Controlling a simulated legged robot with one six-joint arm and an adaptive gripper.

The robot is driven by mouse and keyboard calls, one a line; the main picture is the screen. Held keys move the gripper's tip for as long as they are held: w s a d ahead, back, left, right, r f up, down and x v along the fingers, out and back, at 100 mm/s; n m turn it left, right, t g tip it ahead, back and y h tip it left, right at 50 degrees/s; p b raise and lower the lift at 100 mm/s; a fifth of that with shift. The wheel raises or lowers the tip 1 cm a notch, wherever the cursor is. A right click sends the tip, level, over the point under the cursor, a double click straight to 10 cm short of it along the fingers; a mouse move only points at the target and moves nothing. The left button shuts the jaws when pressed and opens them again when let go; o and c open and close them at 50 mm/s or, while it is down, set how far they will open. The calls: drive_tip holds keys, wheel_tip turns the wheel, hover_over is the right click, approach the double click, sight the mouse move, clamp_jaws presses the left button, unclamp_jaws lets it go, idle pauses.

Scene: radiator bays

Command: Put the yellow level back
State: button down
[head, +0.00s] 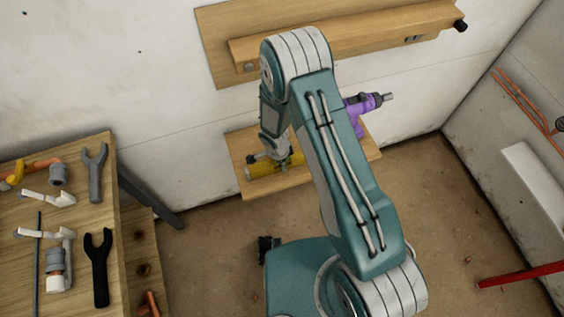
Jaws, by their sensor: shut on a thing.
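The yellow level (262,170) lies along the left part of a small wooden shelf (248,187) against the back wall. My gripper (281,163) reaches down from above and is shut on the level. My arm hides part of the shelf and may hide the level's right end. I cannot tell whether the level rests on the shelf or is held just above it.
A purple drill (358,107) stands on the shelf's right side, close to my arm. A wooden wall rail (370,32) is above. A workbench (122,215) with wrenches and pipe fittings is at left. A red bar (520,275) is at lower right. The floor between is mostly clear.

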drive_tip(key=shift+a, duration=0.1)
drive_tip(key=shift+c, duration=1.7)
unclamp_jaws()
drive_tip(key=r, duration=0.8)
drive_tip(key=a+r, duration=0.1)
drive_tip(key=r, duration=0.3)
drive_tip(key=shift+s+a, duration=0.1)
drive_tip(key=shift+s, duration=0.1)
